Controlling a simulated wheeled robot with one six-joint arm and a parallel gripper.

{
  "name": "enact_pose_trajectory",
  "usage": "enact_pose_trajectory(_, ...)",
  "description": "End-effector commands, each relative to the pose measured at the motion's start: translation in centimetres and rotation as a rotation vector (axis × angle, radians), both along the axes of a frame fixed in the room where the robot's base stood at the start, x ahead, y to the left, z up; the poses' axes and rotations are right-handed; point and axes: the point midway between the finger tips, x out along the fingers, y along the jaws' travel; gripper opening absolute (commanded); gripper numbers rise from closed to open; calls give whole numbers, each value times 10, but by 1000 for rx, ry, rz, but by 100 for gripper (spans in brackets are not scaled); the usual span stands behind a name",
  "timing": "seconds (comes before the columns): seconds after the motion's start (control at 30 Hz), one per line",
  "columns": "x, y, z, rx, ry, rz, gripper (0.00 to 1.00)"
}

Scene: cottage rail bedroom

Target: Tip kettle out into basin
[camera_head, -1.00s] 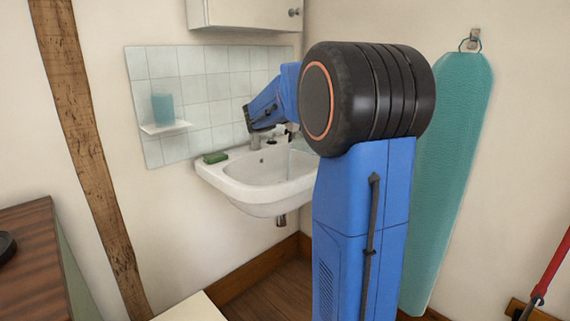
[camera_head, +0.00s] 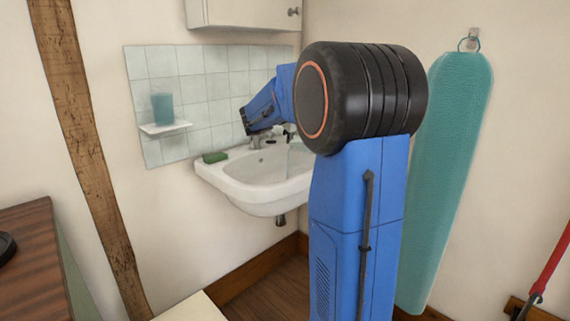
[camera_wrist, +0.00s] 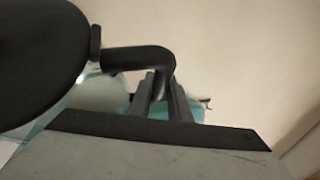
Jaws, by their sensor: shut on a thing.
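The kettle (camera_wrist: 35,60) is a dark, rounded shape filling the left of the wrist view, only partly in frame. Its black curved handle (camera_wrist: 140,57) reaches right and bends down between the fingers of my gripper (camera_wrist: 162,88), which is shut on it. In the head view, the kettle and the fingers are hidden behind my arm. The white basin (camera_head: 235,190) is fixed to the wall, and my arm reaches over its back part. I cannot tell the kettle's exact tilt, nor whether anything is flowing out of it.
A teal cup (camera_head: 162,108) stands on a small shelf (camera_head: 165,129). A cabinet (camera_head: 243,13) hangs above. A teal ironing board (camera_head: 445,180) hangs at right. A wooden-topped unit (camera_head: 30,255) is at left.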

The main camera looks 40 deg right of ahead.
Motion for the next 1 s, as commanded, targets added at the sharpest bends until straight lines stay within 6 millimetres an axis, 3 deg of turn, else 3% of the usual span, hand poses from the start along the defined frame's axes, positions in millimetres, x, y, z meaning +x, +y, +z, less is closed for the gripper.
enact_pose_trajectory(1.0,9,0,1,-40,50,1,0)
